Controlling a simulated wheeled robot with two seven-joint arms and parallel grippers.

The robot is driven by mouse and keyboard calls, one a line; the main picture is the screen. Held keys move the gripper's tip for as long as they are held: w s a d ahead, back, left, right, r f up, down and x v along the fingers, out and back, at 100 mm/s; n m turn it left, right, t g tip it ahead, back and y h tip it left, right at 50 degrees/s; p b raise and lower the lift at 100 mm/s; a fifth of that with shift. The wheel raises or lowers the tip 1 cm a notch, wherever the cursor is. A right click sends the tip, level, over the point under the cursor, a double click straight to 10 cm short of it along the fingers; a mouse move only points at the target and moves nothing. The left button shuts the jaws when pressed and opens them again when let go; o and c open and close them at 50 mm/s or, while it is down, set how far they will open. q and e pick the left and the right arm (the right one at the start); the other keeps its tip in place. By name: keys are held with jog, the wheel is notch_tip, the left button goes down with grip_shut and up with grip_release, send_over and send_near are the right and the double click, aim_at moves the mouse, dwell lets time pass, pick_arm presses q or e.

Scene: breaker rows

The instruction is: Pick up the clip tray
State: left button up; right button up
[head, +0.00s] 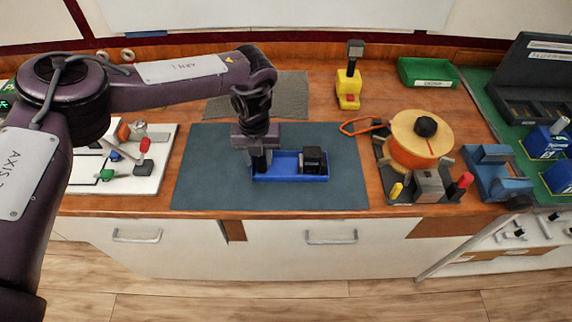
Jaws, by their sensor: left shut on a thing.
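The clip tray (286,178) is a shallow blue tray on the dark grey-blue mat (215,182) in the middle of the bench. A black block-like item (313,160) sits in its right part. My left gripper (261,168) comes down from above at the tray's left end and is shut on the tray there. The fingers hide part of that end. I cannot tell whether the tray is lifted off the mat. My right gripper is not in view.
A yellow tool (348,88) and a green bin (428,73) stand behind. An orange spool (415,140) on a dark base and a blue holder (495,172) are at right. A white board with small clamps (120,165) lies left. Bare mat lies around the tray.

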pick_arm(q)
jog(key=shift+w+d, duration=0.1)
jog(key=shift+d, duration=0.1)
jog(key=shift+c, duration=0.5)
jog(key=shift+r, duration=0.15)
jog(key=shift+w+r, duration=0.1)
jog(key=shift+r, duration=0.45)
notch_tip(320, 180, up, 10)
jog(key=b, duration=0.3)
jog(key=shift+f, duration=0.15)
notch_tip(320, 180, up, 9)
jog(key=shift+p, duration=0.35)
jog(key=shift+f, duration=0.1)
